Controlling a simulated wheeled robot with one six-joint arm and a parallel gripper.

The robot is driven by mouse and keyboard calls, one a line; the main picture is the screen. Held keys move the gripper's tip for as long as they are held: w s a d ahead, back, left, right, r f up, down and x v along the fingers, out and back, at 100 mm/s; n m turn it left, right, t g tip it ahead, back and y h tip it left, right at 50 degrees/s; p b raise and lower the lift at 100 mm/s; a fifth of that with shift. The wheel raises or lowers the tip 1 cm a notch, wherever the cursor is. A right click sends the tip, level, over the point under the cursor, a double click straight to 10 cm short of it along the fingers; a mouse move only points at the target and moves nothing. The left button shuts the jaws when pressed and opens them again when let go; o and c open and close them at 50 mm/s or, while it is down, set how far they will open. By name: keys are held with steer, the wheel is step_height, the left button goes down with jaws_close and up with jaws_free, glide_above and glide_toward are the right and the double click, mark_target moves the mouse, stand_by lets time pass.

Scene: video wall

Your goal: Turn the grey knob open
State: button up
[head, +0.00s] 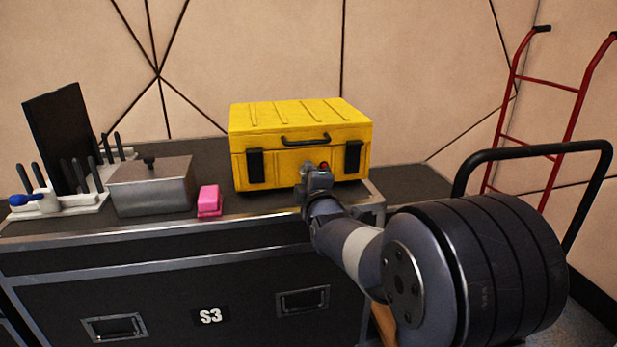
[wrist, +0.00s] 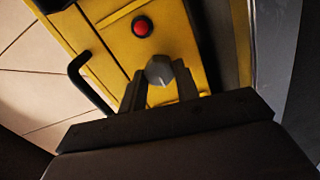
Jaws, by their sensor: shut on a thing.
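A yellow case (head: 300,135) stands on the dark top of the flight case in the head view, lid closed. The grey knob (wrist: 160,70) is on the front face of the yellow case (wrist: 112,42) in the wrist view. My gripper (wrist: 160,88) is shut on the grey knob, with one finger on each side of it. In the head view my gripper (head: 312,178) is at the case's front, and the knob is mostly hidden behind it. A round red button (wrist: 142,27) sits beside the knob; it also shows in the head view (head: 324,167).
A pink block (head: 209,201), a metal box with a lid (head: 150,186) and a white rack (head: 75,200) with dark upright pieces stand to the left on the flight case (head: 130,285). A red hand truck (head: 551,85) leans at the right.

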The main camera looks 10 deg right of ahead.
steer(key=o, duration=1)
steer(key=s+p, duration=0.1)
steer(key=s, duration=0.4)
steer(key=s+p, duration=0.1)
steer(key=s, duration=0.4)
steer(key=shift+s+f, duration=0.2)
steer(key=shift+s, duration=0.15)
steer(key=w+b, duration=0.2)
steer(key=w, duration=0.9)
steer(key=shift+r, duration=0.15)
steer(key=shift+s, duration=0.1)
steer(key=shift+s, duration=0.15)
